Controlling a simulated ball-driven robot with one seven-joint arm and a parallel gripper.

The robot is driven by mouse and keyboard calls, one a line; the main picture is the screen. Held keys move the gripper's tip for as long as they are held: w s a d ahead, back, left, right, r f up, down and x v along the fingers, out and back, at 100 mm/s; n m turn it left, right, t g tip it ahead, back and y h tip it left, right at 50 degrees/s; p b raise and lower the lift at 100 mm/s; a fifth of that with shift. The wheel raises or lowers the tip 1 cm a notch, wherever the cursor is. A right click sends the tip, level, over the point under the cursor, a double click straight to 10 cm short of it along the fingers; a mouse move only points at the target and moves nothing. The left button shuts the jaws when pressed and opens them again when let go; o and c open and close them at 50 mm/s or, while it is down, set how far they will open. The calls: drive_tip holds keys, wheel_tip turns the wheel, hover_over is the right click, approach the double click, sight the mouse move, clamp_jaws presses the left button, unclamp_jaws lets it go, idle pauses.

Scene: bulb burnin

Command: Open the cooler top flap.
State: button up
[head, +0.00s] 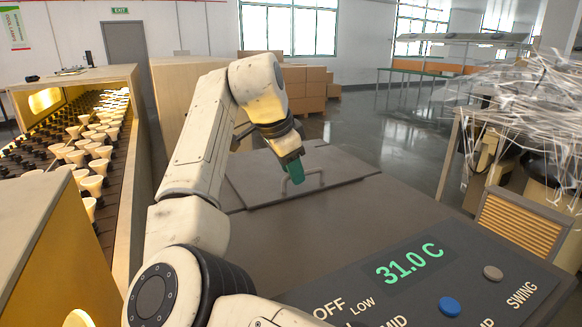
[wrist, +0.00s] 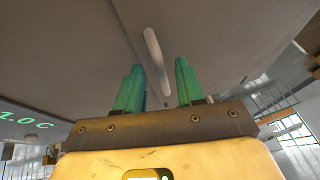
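The grey cooler (head: 345,225) stands at the middle right of the head view. Its top flap (head: 250,178) lies flat and looks closed. A pale bar handle (head: 313,174) rises from the flap. My gripper (head: 293,170) reaches down from above, its green fingers overlapping the handle's left part in the head view. The handle (wrist: 157,60) runs lengthwise just beyond the fingertips, nearer the left finger. I cannot tell whether a finger touches it.
The cooler's front panel has a green 31.0 C display (head: 410,262), a blue knob (head: 449,306) and a grey knob (head: 492,272). A rack of bulbs (head: 92,165) stands at left. A wrapped, cluttered stand (head: 520,110) is at right. Cardboard boxes (head: 305,88) sit behind.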

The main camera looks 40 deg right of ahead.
clamp_jaws()
idle(0.5)
